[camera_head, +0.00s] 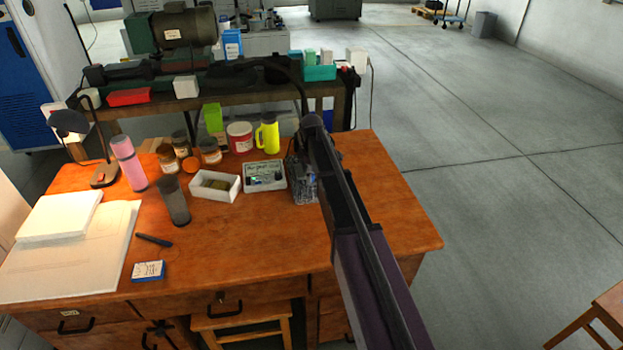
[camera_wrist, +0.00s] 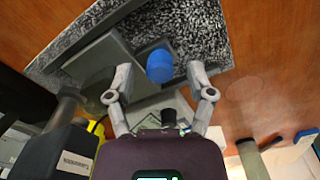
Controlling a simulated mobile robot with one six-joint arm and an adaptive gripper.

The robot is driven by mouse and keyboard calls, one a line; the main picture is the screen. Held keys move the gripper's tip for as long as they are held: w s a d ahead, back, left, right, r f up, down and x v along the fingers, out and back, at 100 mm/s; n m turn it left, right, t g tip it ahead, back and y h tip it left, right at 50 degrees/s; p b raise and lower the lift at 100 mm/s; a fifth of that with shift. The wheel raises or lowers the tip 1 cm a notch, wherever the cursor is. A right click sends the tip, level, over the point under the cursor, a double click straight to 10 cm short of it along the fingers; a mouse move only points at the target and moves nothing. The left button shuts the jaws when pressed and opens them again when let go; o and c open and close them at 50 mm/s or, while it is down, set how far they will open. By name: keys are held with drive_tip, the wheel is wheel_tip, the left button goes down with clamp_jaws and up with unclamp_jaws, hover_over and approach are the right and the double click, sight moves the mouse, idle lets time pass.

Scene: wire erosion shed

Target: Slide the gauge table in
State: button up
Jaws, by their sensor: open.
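In the wrist view, a speckled grey granite plate (camera_wrist: 205,25) lies on the brown desk at the top. A flat grey metal part (camera_wrist: 98,58), which looks like the gauge table, lies on the plate. A round blue knob (camera_wrist: 159,66) shows next to it; I cannot tell how it is joined. My gripper (camera_wrist: 160,76) is open, one fingertip on each side of the blue knob. I cannot tell whether they touch it. In the head view, the speckled plate (camera_head: 303,188) is mostly hidden behind my arm, and my gripper is hidden there.
On the desk (camera_head: 250,240), a white box (camera_head: 215,186), a clear-topped case (camera_head: 264,177), a yellow flask (camera_head: 268,135) and a grey tumbler (camera_head: 175,202) stand left of the plate. The desk's right end is clear. A bench with a machine stands behind.

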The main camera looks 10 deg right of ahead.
drive_tip(key=shift+f, duration=0.25)
clamp_jaws()
drive_tip(key=shift+w, duration=1.85)
unclamp_jaws()
drive_tip(key=shift+w, duration=0.1)
